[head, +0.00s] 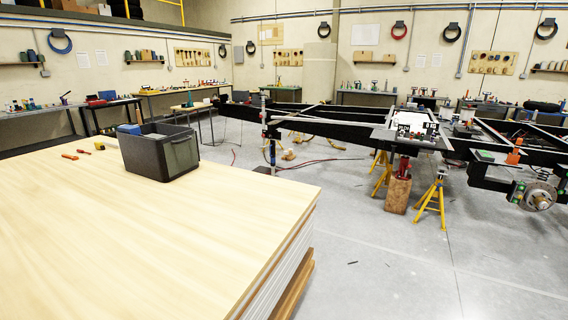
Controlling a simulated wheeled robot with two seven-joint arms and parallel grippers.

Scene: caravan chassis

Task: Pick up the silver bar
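I cannot make out a silver bar for certain in the head view. The black caravan chassis (345,131) stands on the right side of the view, on supports. A thin upright post (271,150) stands at its near left end. Small items lie on a white board (412,122) on top of the chassis, too small to tell apart. Neither of my grippers is in view.
A stack of pale wooden panels (150,235) fills the lower left. Yellow stands (432,200) and a wooden block (398,194) support the chassis. The grey floor (400,275) in front is mostly clear.

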